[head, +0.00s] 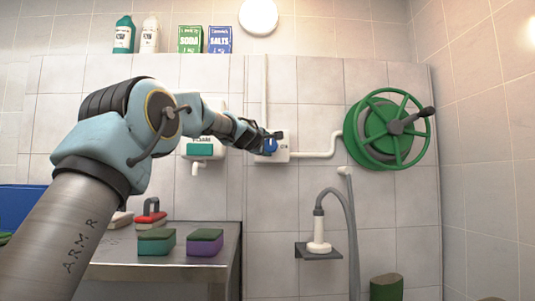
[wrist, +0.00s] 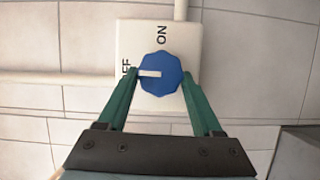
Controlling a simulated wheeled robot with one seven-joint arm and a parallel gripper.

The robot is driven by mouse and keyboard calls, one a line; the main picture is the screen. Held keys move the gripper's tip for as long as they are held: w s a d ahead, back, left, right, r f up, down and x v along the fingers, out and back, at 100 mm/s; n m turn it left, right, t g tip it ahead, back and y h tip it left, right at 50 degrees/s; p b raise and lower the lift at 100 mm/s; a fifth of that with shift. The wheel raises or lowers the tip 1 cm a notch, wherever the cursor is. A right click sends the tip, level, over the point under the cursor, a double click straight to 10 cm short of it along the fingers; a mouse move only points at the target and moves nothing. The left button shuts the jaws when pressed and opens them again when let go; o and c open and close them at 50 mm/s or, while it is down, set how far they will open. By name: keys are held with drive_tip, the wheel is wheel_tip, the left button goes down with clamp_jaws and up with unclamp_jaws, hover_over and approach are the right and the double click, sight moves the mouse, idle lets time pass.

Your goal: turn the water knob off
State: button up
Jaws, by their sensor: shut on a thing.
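The water knob is a blue, many-sided dial (wrist: 166,80) on a square white wall plate (wrist: 135,35) in the wrist view. Its white pointer lies toward the left, at the letters "FF"; the rest of that label is hidden behind a finger. "ON" is printed above the knob. My gripper (wrist: 161,77) has one green finger on each side of the knob, shut on it. In the head view the knob (head: 269,147) shows partly behind my gripper (head: 268,141), and the plate (head: 284,152) shows beside it.
A white pipe (head: 318,155) runs from the plate to a green hose reel (head: 390,130) at the right. A soap dispenser (head: 203,147) hangs left of the plate. A metal table (head: 165,271) with sponges and a brush stands below. A nozzle (head: 318,235) rests on a small shelf.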

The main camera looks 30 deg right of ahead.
idle(0.5)
drive_tip(key=o, duration=1.3)
drive_tip(key=shift+o, duration=0.2)
drive_tip(key=b+v, duration=0.6)
drive_tip(key=v, duration=0.5)
drive_tip(key=shift+f, duration=0.2)
